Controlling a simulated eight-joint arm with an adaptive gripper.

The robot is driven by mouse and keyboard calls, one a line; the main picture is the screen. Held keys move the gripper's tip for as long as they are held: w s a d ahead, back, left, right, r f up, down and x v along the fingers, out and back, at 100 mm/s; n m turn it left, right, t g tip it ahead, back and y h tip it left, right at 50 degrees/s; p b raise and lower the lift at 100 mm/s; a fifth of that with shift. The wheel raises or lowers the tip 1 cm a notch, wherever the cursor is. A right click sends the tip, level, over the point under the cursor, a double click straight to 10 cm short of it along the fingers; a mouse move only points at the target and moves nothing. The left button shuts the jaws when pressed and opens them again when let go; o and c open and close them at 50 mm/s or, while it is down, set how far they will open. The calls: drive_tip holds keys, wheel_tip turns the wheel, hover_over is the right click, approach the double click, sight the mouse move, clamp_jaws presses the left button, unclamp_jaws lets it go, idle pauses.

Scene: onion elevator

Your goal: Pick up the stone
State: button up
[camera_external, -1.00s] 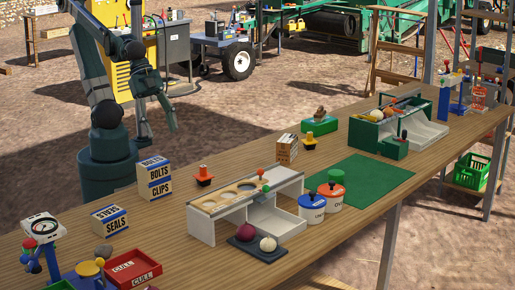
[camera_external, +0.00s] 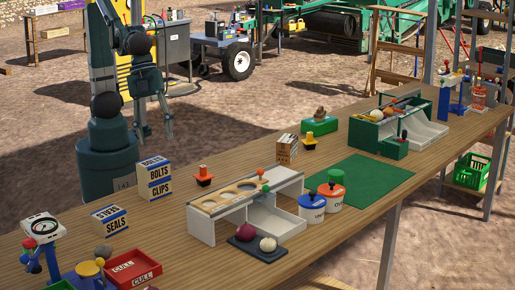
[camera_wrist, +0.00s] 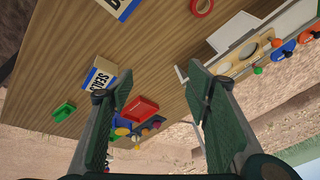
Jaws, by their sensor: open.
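A small grey-brown stone (camera_external: 104,251) lies on the wooden table at the lower left of the external view, between the SEALS box (camera_external: 110,218) and the red CULL tray (camera_external: 133,268). I cannot make it out in the wrist view. My gripper (camera_external: 155,135) hangs in the air beyond the table's far edge, well away from the stone. In the wrist view my gripper (camera_wrist: 160,75) has its two fingers wide apart with nothing between them.
A yellow mug (camera_external: 89,272) and a dial scale (camera_external: 42,228) stand near the stone. A white rack (camera_external: 200,228) and a green mat (camera_external: 360,183) lie to the right. Bare wood surrounds the SEALS box.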

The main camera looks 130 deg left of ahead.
drive_tip(key=w+d+f+m+g+p, duration=0.1)
drive_tip(key=w+d+m+p, duration=0.25)
drive_tip(key=w+d, duration=0.45)
drive_tip(key=m+g+y+p, duration=0.1)
drive_tip(key=m+g+p, duration=0.2)
drive_tip(key=m+p, duration=0.5)
hover_over(103, 246)
drive_tip(key=b, duration=0.3)
drive_tip(key=shift+m, duration=0.75)
drive_tip(key=f, duration=1.3)
drive_tip(key=shift+s+a+f, duration=0.1)
drive_tip(key=shift+a+f, duration=0.15)
drive_tip(key=shift+f, duration=0.1)
drive_tip(key=shift+d+f+p, duration=0.2)
drive_tip(key=shift+f+p, duration=0.05)
drive_tip(key=shift+p, duration=0.05)
drive_tip(key=shift+f, duration=1.3)
drive_tip(key=shift+f+b, duration=0.5)
drive_tip(key=shift+f, duration=2.1)
